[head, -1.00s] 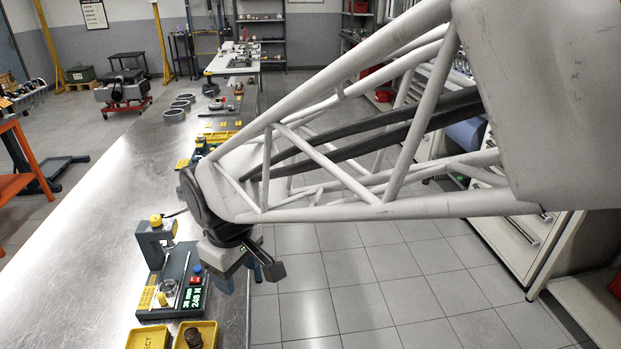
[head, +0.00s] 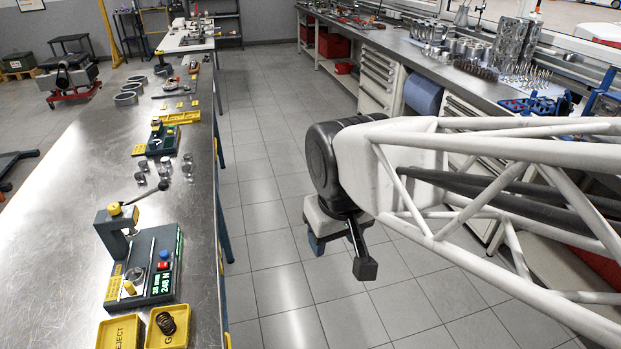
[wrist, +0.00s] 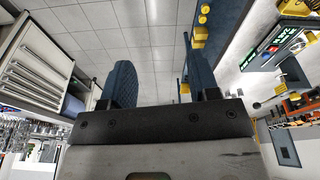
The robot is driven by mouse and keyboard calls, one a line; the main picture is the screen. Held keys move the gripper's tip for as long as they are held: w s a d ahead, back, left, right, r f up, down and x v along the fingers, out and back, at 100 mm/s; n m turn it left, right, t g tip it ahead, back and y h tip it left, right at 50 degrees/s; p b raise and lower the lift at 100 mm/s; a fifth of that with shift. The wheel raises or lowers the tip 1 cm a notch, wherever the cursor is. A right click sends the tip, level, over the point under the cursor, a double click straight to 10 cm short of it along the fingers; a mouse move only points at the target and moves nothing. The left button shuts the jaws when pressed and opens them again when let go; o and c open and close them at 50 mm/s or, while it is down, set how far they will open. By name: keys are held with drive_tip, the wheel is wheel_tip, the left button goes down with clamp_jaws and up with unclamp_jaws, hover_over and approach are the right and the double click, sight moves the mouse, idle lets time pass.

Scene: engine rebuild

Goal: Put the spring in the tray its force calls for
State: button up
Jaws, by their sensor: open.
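A dark coil spring (head: 166,323) lies in the right yellow tray (head: 153,343), whose label is partly hidden and starts with G. The left yellow tray (head: 120,332), marked REJECT, looks empty where it shows. Behind them stands the spring tester (head: 140,262); its green display (head: 160,284) reads 38 mm and about 248 N. My gripper (head: 316,243) hangs over the floor, right of the bench and apart from the trays. In the wrist view my gripper (wrist: 162,78) has its two blue fingers apart with nothing between them.
The steel bench (head: 60,240) holds small metal cylinders (head: 163,172), a green fixture (head: 161,140) and grey rings (head: 126,98) farther back. The tiled floor (head: 270,220) is clear. A bench with drawers (head: 377,80) stands at the right.

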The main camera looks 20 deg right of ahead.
drive_tip(key=shift+m, duration=0.9)
drive_tip(key=shift+s+d, duration=0.7)
drive_tip(key=shift+d, duration=0.15)
drive_tip(key=shift+s+d, duration=0.65)
drive_tip(key=shift+d, duration=0.2)
